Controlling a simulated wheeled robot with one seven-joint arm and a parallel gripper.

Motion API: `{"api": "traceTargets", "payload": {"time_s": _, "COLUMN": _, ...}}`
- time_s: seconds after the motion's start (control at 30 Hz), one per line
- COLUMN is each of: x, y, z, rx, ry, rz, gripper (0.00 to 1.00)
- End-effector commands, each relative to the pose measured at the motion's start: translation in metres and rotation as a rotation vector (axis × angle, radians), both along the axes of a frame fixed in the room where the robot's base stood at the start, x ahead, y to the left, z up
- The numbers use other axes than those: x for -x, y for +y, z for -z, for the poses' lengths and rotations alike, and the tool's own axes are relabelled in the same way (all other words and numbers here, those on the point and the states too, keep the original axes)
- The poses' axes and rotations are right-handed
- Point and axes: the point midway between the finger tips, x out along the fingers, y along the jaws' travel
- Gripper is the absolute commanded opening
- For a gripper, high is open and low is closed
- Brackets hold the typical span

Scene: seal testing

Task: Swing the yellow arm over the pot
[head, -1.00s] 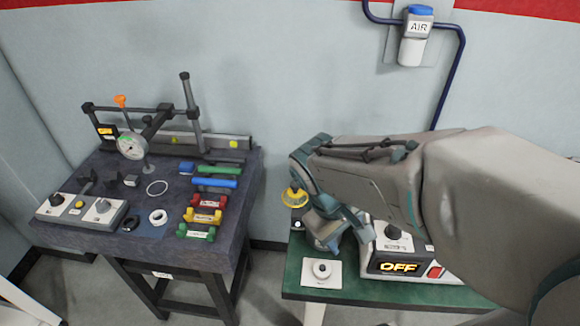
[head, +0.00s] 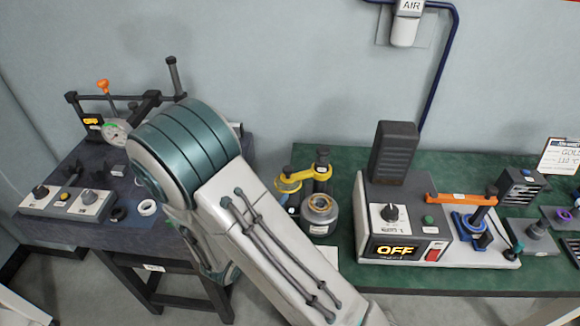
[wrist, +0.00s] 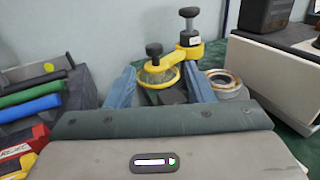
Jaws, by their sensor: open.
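The yellow arm (head: 301,178) is on a dark post at the left end of the green bench, behind the pot. In the wrist view the yellow arm (wrist: 190,53) runs from the black-knobbed post to a yellow ring at its left end, with a second black knob above the ring. The ring lies left of the pot, not over it. The pot (head: 319,222) is a grey cylinder with a brassy open rim; it also shows in the wrist view (wrist: 232,91). My gripper (wrist: 159,72) is open, its blue fingers either side of the ring in the picture; contact cannot be told.
A control box (head: 384,218) reading OFF stands right of the pot, with a black block on top and an orange lever beside it. A dark table (head: 62,240) with a dial gauge and parts is at left. The wall rises behind both.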

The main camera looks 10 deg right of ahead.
Motion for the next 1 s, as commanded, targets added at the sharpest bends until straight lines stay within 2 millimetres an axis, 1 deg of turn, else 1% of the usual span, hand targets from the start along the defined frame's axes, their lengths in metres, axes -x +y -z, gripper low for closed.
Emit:
{"api": "traceTargets", "payload": {"time_s": 0.07, "x": -0.003, "y": 0.005, "z": 0.004, "rx": 0.018, "ry": 0.004, "rz": -0.029, "gripper": 0.48}}
{"api": "traceTargets", "payload": {"time_s": 0.17, "x": -0.009, "y": 0.003, "z": 0.004, "rx": 0.023, "ry": 0.004, "rz": -0.038, "gripper": 0.48}}
{"api": "traceTargets", "payload": {"time_s": 0.27, "x": -0.02, "y": -0.006, "z": 0.003, "rx": 0.023, "ry": 0.006, "rz": -0.035, "gripper": 0.48}}
{"api": "traceTargets", "payload": {"time_s": 0.6, "x": -0.076, "y": -0.051, "z": 0.002, "rx": 0.021, "ry": 0.005, "rz": -0.033, "gripper": 0.48}}
{"api": "traceTargets", "payload": {"time_s": 0.7, "x": -0.09, "y": -0.062, "z": 0.003, "rx": 0.021, "ry": 0.005, "rz": -0.033, "gripper": 0.48}}
{"api": "traceTargets", "payload": {"time_s": 0.83, "x": -0.103, "y": -0.071, "z": 0.003, "rx": 0.021, "ry": 0.005, "rz": -0.035, "gripper": 0.48}}
{"api": "traceTargets", "payload": {"time_s": 1.0, "x": -0.11, "y": -0.077, "z": 0.004, "rx": 0.021, "ry": 0.006, "rz": -0.035, "gripper": 0.48}}
